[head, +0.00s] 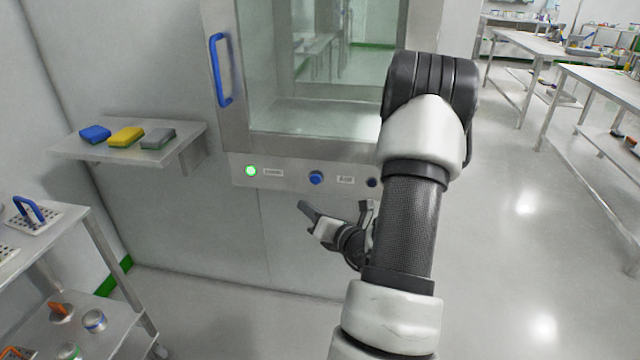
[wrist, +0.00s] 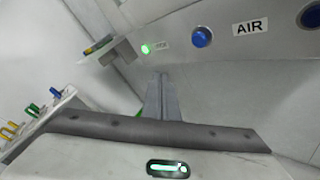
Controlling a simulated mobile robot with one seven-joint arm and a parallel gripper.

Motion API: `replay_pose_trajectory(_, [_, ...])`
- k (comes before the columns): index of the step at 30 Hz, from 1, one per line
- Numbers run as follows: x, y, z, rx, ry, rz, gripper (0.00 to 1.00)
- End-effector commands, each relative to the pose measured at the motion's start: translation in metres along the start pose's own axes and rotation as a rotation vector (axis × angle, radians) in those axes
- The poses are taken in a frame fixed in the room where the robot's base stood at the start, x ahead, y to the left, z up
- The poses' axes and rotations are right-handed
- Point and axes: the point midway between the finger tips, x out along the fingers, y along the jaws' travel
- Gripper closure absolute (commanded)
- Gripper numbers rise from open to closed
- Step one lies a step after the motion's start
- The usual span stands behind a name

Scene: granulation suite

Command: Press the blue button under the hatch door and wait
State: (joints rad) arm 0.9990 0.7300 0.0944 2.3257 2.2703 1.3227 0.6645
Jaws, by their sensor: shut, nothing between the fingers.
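The hatch door (head: 310,60) is a glass pane in a metal frame with a blue vertical handle (head: 220,70). On the panel below it is a round blue button (head: 316,177), which also shows in the wrist view (wrist: 201,37). A lit green lamp (head: 250,171) is to its left. A second blue button (head: 372,182) is to the right, close to my arm in the head view, with a label reading AIR (wrist: 250,28) between the buttons. My gripper (head: 306,208) is shut and empty, below the panel and apart from the blue button. Its fingers (wrist: 161,80) point toward the panel.
A wall shelf (head: 75,147) at left holds blue, yellow and grey sponges. A metal cart (head: 75,228) with tools and containers stands at lower left. Long tables (head: 535,55) stand at right. The floor (head: 540,230) between is clear.

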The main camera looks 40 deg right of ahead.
Motion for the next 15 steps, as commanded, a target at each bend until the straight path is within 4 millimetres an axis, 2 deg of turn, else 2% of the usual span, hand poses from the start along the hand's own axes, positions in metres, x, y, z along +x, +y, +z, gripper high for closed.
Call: replay_pose_trajectory(15, [0.0023, -0.0062, 0.0021, 0.007, -0.005, -0.008, 1.0])
